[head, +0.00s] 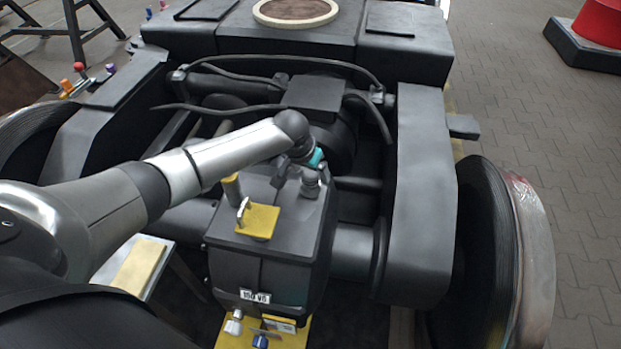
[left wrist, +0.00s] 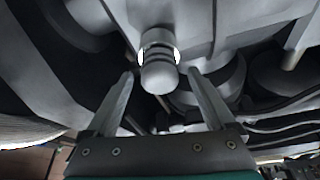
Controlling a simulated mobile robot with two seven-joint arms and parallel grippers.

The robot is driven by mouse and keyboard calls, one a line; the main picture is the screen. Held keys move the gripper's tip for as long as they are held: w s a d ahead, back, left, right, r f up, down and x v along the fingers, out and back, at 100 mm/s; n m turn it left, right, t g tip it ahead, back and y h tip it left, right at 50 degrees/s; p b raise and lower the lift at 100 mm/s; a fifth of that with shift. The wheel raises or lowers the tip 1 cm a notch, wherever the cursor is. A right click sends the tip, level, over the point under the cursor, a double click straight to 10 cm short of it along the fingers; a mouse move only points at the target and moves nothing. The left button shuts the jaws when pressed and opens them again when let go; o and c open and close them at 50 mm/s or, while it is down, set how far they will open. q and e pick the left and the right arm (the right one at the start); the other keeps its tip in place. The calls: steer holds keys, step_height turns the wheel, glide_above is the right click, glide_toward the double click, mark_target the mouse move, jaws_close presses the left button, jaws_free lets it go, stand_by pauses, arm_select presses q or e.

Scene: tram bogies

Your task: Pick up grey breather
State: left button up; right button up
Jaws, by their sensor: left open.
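The grey breather (head: 310,184) is a small rounded cap on top of the dark gearbox housing (head: 270,262) in the head view. In the left wrist view the breather (left wrist: 159,72) is a pale grey knob with a ringed neck, near the top centre. My left gripper (head: 304,168) is open at the breather, partly hidden by its own wrist in the head view. In the left wrist view the left gripper's (left wrist: 160,77) two fingers stand apart, one on each side of the breather, with visible gaps. My right gripper is not in view.
Black cables (head: 225,107) run behind. A large wheel (head: 490,260) is at right. A yellow tray (head: 225,338) with small parts is below.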

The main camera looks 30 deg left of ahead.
arm_select(q)
jaws_close()
stand_by(0.6)
steer(key=shift+r, duration=0.15)
